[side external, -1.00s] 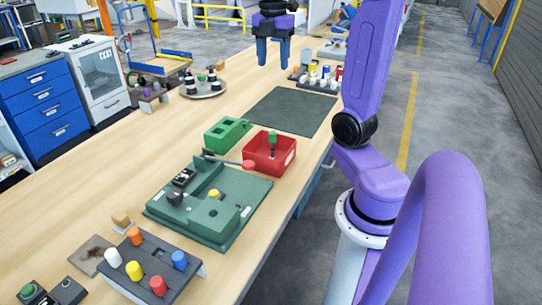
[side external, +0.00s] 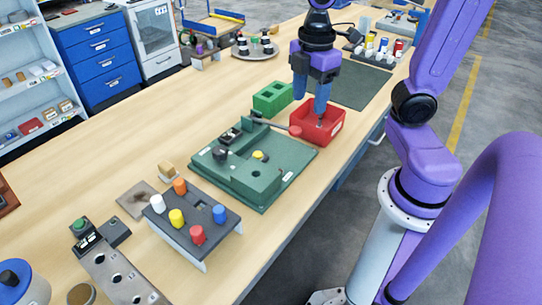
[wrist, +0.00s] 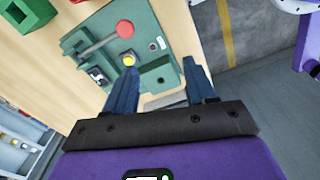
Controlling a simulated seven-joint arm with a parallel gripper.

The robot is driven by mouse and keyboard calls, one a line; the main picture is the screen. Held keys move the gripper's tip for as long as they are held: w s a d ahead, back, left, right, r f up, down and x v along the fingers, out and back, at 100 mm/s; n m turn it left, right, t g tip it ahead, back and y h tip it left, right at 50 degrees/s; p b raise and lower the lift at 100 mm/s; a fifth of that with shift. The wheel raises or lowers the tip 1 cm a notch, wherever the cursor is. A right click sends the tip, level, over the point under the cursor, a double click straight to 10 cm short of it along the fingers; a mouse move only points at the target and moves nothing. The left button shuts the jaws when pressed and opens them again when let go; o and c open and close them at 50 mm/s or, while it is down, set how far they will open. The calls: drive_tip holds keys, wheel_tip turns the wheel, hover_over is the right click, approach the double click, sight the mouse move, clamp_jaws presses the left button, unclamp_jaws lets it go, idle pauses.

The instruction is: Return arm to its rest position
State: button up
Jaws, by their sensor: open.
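My gripper (side external: 311,100) hangs fingers down over the red bin (side external: 333,132) in the side external view. Its two blue fingers are apart and I see nothing between them. In the wrist view my gripper (wrist: 160,68) is also open, with the green fixture (wrist: 160,76) beyond the fingertips. That fixture (side external: 225,183) lies on the bench, with a yellow knob (side external: 260,156) and a lever ending in a red knob (side external: 295,131). The fingers partly hide the red bin's inside.
A green block with pockets (side external: 272,98) stands left of the bin. A dark mat (side external: 365,85) lies behind. A dark stand (side external: 190,226) with several coloured pegs is in front. Small cans (side external: 384,46) stand at the back right. The bench's left side has bare wood.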

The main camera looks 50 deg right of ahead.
drive_tip(key=s+a+f+m, duration=0.1)
drive_tip(key=s+a+f, duration=0.1)
drive_tip(key=s, duration=0.3)
drive_tip(key=s+a+f+m, duration=0.1)
drive_tip(key=s+a+f, duration=0.1)
drive_tip(key=s, duration=0.4)
drive_tip(key=shift+a+f, duration=0.15)
drive_tip(key=shift+f, duration=0.35)
drive_tip(key=shift+w, duration=0.1)
idle(0.6)
